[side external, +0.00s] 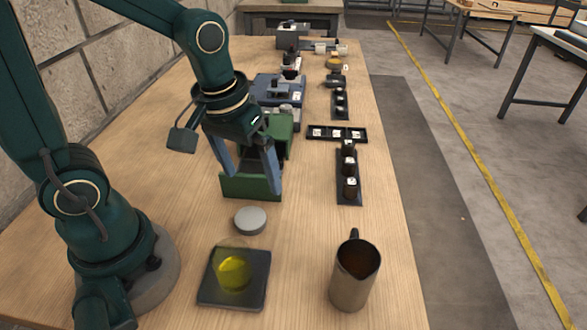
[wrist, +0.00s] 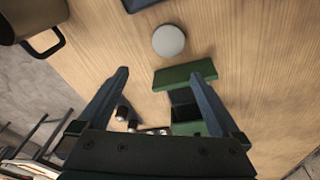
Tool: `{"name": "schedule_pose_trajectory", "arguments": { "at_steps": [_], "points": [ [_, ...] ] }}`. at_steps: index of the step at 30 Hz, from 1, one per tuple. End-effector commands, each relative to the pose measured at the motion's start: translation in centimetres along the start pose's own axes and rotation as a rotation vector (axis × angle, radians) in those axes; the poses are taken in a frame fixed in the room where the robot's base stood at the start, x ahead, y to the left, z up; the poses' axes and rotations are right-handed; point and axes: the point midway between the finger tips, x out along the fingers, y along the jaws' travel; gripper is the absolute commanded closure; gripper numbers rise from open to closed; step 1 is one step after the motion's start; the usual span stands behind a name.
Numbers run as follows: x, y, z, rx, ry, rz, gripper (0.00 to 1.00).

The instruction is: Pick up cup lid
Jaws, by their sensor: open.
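The cup lid looks to be a light grey round disc (side external: 250,220) lying flat on the wooden table, in front of a green box. It also shows in the wrist view near the top (wrist: 169,41), beyond the fingertips. My gripper (side external: 254,184) is open, fingers pointing down, over the green box (side external: 250,188) and behind the disc. In the wrist view the gripper (wrist: 160,75) has nothing between its fingers. A clear cup with yellow contents (side external: 234,272) stands on a dark square pad (side external: 261,293) in front of the disc.
A metal jug (side external: 354,276) stands at front right; its handle shows in the wrist view (wrist: 45,43). Dark trays with small pots (side external: 348,190) lie right of the green box. A blue-grey machine (side external: 276,90) stands behind. The table around the disc is clear.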

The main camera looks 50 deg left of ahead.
Motion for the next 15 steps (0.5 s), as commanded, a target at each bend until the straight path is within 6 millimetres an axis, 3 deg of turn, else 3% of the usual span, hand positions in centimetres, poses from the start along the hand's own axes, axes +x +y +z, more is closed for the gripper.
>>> {"name": "schedule_pose_trajectory", "arguments": {
  "at_steps": [3, 15],
  "points": [
    [2.1, -0.3, 0.4, -0.022, -0.088, -0.031, 0.00],
    [5.5, -0.9, 1.7, -0.028, -0.172, -0.060, 0.00]
  ]
}}
